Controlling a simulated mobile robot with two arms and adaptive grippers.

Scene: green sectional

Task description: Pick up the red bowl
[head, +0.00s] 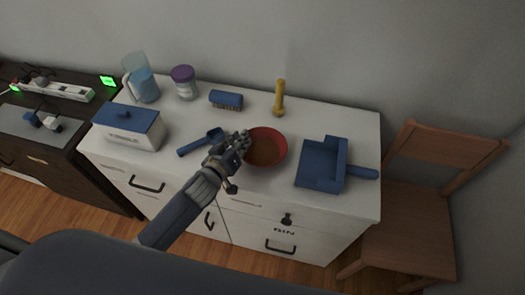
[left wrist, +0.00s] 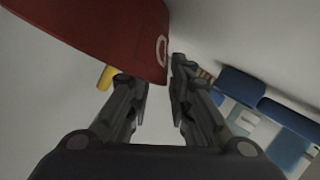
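The red bowl (head: 278,148) stands upright on the white cabinet top, right of my left gripper (head: 243,139). The gripper is at the bowl's left rim, and its fingers hide part of that rim. In the left wrist view the bowl (left wrist: 110,30) fills the upper left. Its edge reaches in front of the gap between the two fingertips of my left gripper (left wrist: 156,85). The fingers are apart with a gap between them. I cannot tell whether either finger touches the bowl. My right gripper is not in view.
A blue scoop (head: 200,142) lies left of the bowl, and a blue dustpan (head: 318,167) lies to its right. A brush (head: 226,99), a yellow-handled item (head: 280,97), a jar (head: 185,83), a pitcher (head: 146,84) and a blue-lidded box (head: 133,138) stand around. A wooden chair (head: 415,220) is at right.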

